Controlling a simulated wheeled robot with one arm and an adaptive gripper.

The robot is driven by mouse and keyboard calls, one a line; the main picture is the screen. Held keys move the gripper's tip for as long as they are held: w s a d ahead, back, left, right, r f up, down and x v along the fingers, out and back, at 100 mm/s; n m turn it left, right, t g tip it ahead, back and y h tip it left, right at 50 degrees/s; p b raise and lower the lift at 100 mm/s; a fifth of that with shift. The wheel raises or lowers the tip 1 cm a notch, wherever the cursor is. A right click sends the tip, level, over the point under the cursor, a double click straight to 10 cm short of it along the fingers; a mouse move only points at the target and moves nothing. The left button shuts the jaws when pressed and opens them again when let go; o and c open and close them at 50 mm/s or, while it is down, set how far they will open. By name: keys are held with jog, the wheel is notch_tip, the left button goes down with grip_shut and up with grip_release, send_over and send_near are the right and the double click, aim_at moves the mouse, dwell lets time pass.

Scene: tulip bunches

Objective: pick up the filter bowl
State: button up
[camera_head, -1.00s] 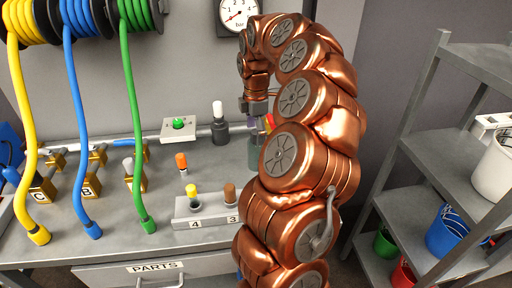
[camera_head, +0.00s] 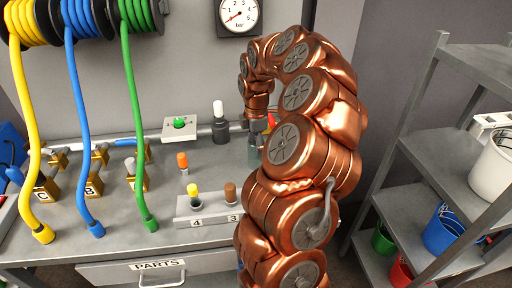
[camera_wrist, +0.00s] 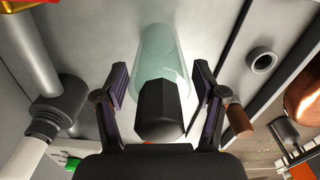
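The filter bowl (camera_wrist: 158,52) is a clear, pale green cylinder in the wrist view, ahead of my gripper. In the head view the filter bowl (camera_head: 254,152) shows only in part, at the back right of the bench beside my arm. My gripper (camera_wrist: 160,78) is open, with one dark finger on each side of the bowl's near end and gaps visible. A black faceted piece (camera_wrist: 160,108) lies between the fingers; I cannot tell whether it belongs to the bowl. In the head view my arm hides most of the gripper.
A grey block marked 4 and 3 (camera_head: 207,212) holds yellow and brown-topped plugs. An orange-topped plug (camera_head: 182,162), a dark fitting with a white top (camera_head: 219,128) and a green button box (camera_head: 179,128) stand nearby. Hoses hang at left; a shelf (camera_head: 440,165) stands at right.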

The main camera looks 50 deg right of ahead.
jog(key=c, duration=0.9)
jog(key=shift+o, duration=0.2)
